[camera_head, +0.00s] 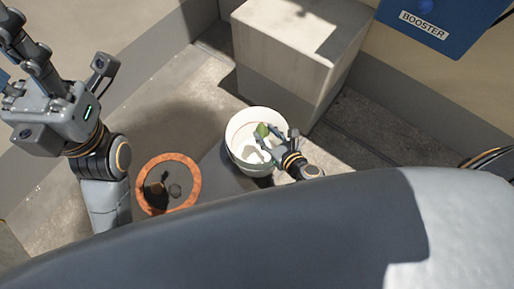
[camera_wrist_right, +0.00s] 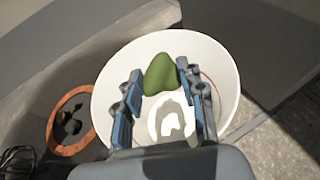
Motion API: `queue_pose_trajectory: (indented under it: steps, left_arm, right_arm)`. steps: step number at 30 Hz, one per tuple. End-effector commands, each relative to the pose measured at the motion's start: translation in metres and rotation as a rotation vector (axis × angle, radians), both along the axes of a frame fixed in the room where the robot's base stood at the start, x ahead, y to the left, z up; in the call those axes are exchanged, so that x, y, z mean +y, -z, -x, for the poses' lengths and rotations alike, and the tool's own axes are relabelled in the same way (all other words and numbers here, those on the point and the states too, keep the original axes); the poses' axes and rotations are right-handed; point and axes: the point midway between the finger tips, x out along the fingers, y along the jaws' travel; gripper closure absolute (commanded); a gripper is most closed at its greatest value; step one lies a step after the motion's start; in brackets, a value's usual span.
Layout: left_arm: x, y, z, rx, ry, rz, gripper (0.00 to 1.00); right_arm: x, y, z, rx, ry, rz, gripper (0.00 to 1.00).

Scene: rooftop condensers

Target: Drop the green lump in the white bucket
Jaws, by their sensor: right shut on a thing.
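The green lump (camera_head: 262,130) is held at the fingertips of my right gripper (camera_head: 268,133). In the right wrist view the lump (camera_wrist_right: 160,75) sits between the two finger pads of my right gripper (camera_wrist_right: 158,82). The white bucket (camera_head: 238,147) stands on the floor, and the lump is above its mouth. The bucket's rim (camera_wrist_right: 228,75) surrounds the lump and fingers in the right wrist view. My left gripper (camera_head: 22,45) is raised at the upper left, away from the bucket, and its fingers partly leave the frame.
An orange ring (camera_head: 145,188) with dark things inside lies on the floor left of the bucket. A grey concrete block (camera_head: 275,65) stands just behind the bucket. A blue box labelled BOOSTER (camera_head: 435,12) is at the upper right.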

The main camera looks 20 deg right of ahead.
Motion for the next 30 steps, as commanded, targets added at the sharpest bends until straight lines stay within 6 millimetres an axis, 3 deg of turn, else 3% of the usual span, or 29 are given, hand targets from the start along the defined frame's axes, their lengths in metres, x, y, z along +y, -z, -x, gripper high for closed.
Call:
queue_pose_trajectory:
  steps: [10, 11, 14, 25, 30]
  left_arm:
    - [0.000, -0.002, 0.000, -0.008, 0.000, -0.002, 0.60]
    - [-0.001, -0.002, 0.000, -0.008, 0.000, -0.002, 0.60]
    - [-0.001, -0.002, 0.000, -0.008, 0.000, -0.002, 0.60]
    - [0.000, -0.001, 0.000, -0.007, -0.001, 0.000, 0.60]
    - [0.000, -0.001, 0.000, -0.008, 0.000, -0.001, 0.60]
  right_arm:
    - [0.000, 0.002, 0.000, -0.001, 0.000, 0.001, 0.85]
    - [0.000, 0.002, 0.000, -0.001, 0.000, 0.001, 0.55]
    - [0.000, 0.002, 0.000, 0.000, 0.000, 0.001, 0.34]
    - [-0.001, 0.001, 0.003, 0.001, 0.000, 0.000, 0.34]
    - [-0.007, -0.007, 0.025, 0.003, -0.001, 0.001, 0.34]
